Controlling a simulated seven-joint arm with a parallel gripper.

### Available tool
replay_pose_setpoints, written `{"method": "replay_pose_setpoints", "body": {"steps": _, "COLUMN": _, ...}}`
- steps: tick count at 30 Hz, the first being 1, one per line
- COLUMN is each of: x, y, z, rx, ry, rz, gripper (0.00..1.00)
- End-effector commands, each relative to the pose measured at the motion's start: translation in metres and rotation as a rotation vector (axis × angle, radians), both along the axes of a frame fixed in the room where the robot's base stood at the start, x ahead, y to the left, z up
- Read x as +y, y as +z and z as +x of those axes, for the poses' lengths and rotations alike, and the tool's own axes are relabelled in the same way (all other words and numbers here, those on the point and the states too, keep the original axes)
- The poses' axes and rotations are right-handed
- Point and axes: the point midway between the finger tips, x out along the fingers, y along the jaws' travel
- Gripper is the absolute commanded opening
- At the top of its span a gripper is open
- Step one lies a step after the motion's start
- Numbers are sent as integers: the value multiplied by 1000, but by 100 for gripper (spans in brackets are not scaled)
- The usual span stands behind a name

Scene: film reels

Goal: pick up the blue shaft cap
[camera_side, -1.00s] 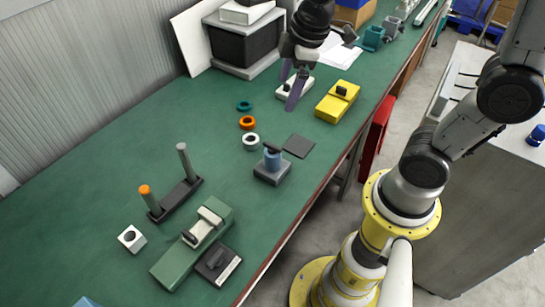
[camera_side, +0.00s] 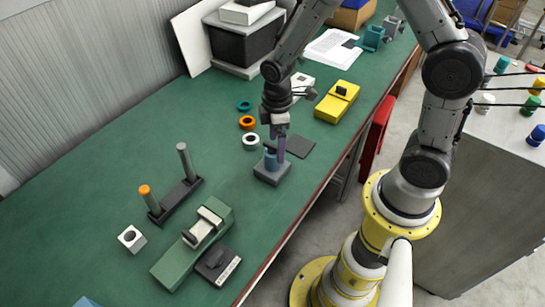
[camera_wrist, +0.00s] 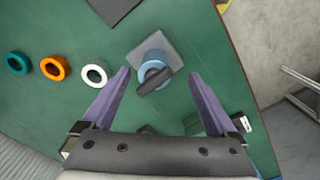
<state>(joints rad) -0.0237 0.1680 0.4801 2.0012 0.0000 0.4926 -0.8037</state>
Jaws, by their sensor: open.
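The blue shaft cap (camera_side: 270,161), with a dark bar handle on top, sits on a small grey square block (camera_side: 268,179) on the green bench. In the wrist view the cap (camera_wrist: 150,69) and its handle lie between the spread fingertips. My gripper (camera_side: 281,150) is open and points down at the cap, with purple fingers. The wrist view shows both fingers (camera_wrist: 158,75) apart, one on each side of the cap. In the side view the fingers partly cover the cap; I cannot tell whether they touch it.
White (camera_side: 250,141), orange (camera_side: 247,123) and teal (camera_side: 244,106) rings lie in a row behind. A dark flat plate (camera_side: 301,146) is beside the block. A two-post stand (camera_side: 182,194), one post orange-topped, a green fixture (camera_side: 178,262) and a yellow box (camera_side: 337,103) stand around.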

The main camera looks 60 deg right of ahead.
Motion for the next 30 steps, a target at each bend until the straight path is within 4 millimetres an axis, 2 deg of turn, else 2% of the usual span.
{"method": "replay_pose_setpoints", "body": {"steps": 5, "x": 0, "y": -12, "z": 2, "rx": 3, "ry": 0, "rz": 0, "gripper": 93}}
{"method": "replay_pose_setpoints", "body": {"steps": 12, "x": 1, "y": -45, "z": 10, "rx": 4, "ry": 0, "rz": 0, "gripper": 93}}
{"method": "replay_pose_setpoints", "body": {"steps": 15, "x": 1, "y": -53, "z": 11, "rx": 1, "ry": 0, "rz": 0, "gripper": 93}}
{"method": "replay_pose_setpoints", "body": {"steps": 23, "x": 1, "y": -55, "z": 11, "rx": -1, "ry": 0, "rz": 0, "gripper": 93}}
{"method": "replay_pose_setpoints", "body": {"steps": 26, "x": 1, "y": -55, "z": 11, "rx": 0, "ry": 0, "rz": 0, "gripper": 79}}
{"method": "replay_pose_setpoints", "body": {"steps": 30, "x": 1, "y": -55, "z": 11, "rx": 0, "ry": 0, "rz": 0, "gripper": 53}}
